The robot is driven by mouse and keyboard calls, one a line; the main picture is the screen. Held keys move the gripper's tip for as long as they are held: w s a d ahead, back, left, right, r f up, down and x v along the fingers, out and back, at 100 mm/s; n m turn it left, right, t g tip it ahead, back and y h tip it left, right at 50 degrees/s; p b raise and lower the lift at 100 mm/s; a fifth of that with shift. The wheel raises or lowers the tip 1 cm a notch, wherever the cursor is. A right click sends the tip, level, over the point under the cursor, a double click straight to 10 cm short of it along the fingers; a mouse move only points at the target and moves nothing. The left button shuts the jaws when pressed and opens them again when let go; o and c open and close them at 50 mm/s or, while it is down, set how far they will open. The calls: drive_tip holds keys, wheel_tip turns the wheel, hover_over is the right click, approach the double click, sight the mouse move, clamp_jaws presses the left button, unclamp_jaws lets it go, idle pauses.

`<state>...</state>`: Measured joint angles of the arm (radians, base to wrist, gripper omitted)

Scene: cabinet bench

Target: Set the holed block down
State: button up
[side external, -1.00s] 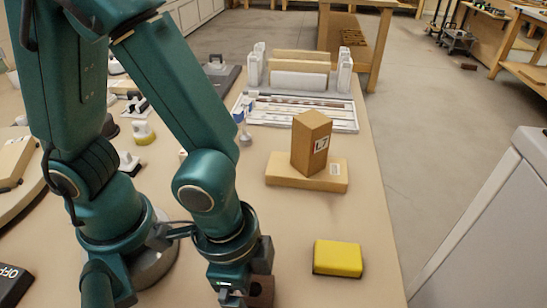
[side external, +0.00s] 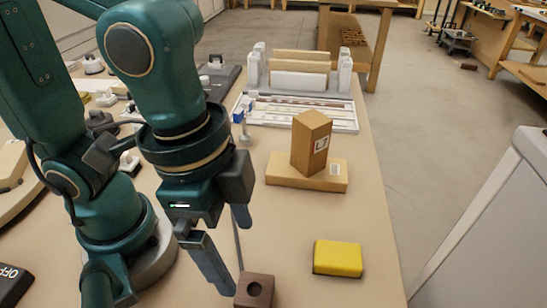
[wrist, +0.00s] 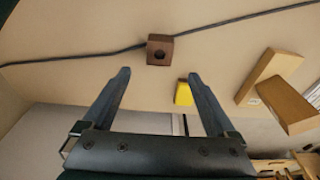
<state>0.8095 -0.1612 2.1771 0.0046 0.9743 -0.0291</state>
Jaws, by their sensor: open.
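The holed block (side external: 254,290) is a small dark brown cube with a round hole in its top. It rests on the bench near the front edge of the side view. In the wrist view the holed block (wrist: 160,49) sits beyond my fingertips, with clear space between. My gripper (side external: 238,250) is open and empty, above and just behind the block in the side view. Its two fingers stand wide apart in the wrist view (wrist: 158,75).
A yellow block (side external: 338,258) lies to the right. A tan box marked L7 (side external: 311,144) stands on a flat tan board (side external: 281,172) behind it. A white rack (side external: 300,80) stands at the back. A dark cable crosses the bench near the block.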

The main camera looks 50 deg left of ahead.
drive_tip(key=w+a+r+n+t, duration=0.1)
drive_tip(key=w+a+n+t, duration=0.1)
drive_tip(key=a+n, duration=0.2)
drive_tip(key=w+a+r+n+t+y, duration=0.1)
drive_tip(key=w+a+n+t, duration=0.1)
drive_tip(key=a+n, duration=0.3)
drive_tip(key=a, duration=0.4)
drive_tip(key=shift+w+a+r, duration=0.25)
drive_tip(key=shift+w+r, duration=0.05)
drive_tip(key=shift+r, duration=0.1)
